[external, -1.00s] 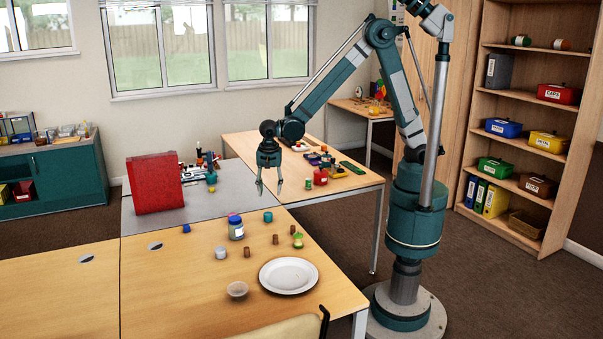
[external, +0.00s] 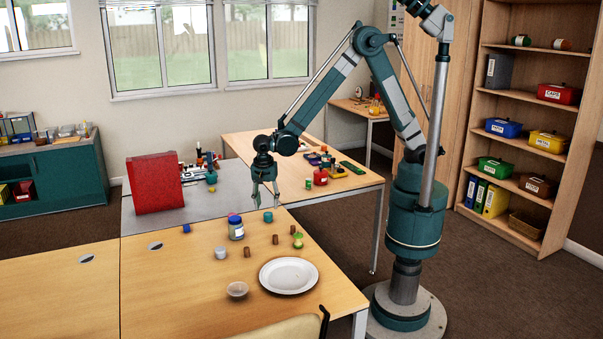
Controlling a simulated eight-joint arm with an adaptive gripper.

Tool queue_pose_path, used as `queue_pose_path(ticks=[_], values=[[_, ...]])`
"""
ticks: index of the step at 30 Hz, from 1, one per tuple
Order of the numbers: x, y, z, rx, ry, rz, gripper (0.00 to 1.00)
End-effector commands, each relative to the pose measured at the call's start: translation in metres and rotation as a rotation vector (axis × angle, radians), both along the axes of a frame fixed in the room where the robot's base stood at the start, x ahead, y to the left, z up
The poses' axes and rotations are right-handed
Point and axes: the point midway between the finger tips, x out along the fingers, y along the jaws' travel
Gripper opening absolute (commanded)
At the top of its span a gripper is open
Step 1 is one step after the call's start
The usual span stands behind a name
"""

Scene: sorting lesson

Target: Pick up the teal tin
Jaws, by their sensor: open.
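The teal tin (external: 268,216) is a small cylinder standing upright on the wooden table (external: 190,290), near its far edge and right of a blue-lidded jar. My gripper (external: 266,205) points down just above the tin, with its fingers spread apart. The fingertips are close to the tin's top. I cannot tell from this view whether they touch it or sit exactly over it.
A jar (external: 236,228) stands left of the tin. Small brown cylinders (external: 275,239), an apple core (external: 297,240), a white plate (external: 289,275), a bowl (external: 237,289) and a grey cup (external: 220,253) are nearer. A red box (external: 155,183) stands at the back left.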

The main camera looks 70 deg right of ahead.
Motion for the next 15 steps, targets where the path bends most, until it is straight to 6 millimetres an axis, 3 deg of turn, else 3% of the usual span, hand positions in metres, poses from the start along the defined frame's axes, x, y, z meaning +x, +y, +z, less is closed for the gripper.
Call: queue_pose_path(ticks=[5, 15], values=[[0.0001, -0.0018, -0.0138, 0.0, 0.0, 0.0, 0.44], [0.0001, -0.002, -0.0149, 0.0, 0.0, 0.0, 0.44]])
